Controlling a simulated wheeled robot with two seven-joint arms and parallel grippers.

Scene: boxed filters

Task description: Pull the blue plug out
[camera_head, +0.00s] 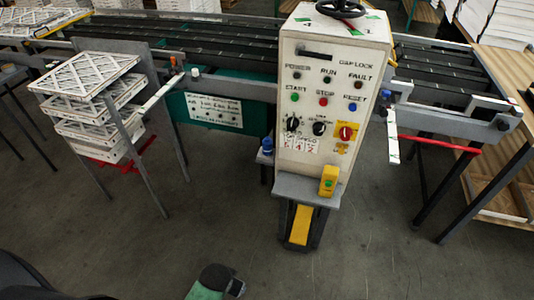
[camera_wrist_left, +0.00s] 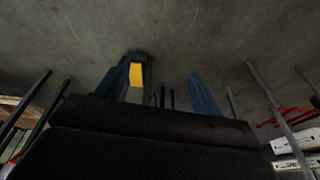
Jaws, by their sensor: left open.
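The blue plug (camera_head: 267,146) sits upright on a small grey bracket at the left side of the control cabinet (camera_head: 330,95) in the head view. The plug is not recognisable in the left wrist view. My left gripper (camera_wrist_left: 160,88) shows in the left wrist view with two dark blue fingers spread apart. It is open, with nothing held between the fingers. My right gripper is not in view.
A yellow button box (camera_head: 328,181) sits on the cabinet's front ledge. The rack of white filters (camera_head: 88,77) stands left and a conveyor (camera_head: 210,45) runs behind. A red bar (camera_head: 440,145) juts out right. A dark and green part (camera_head: 216,282) shows at the bottom. Floor before the cabinet is mostly clear.

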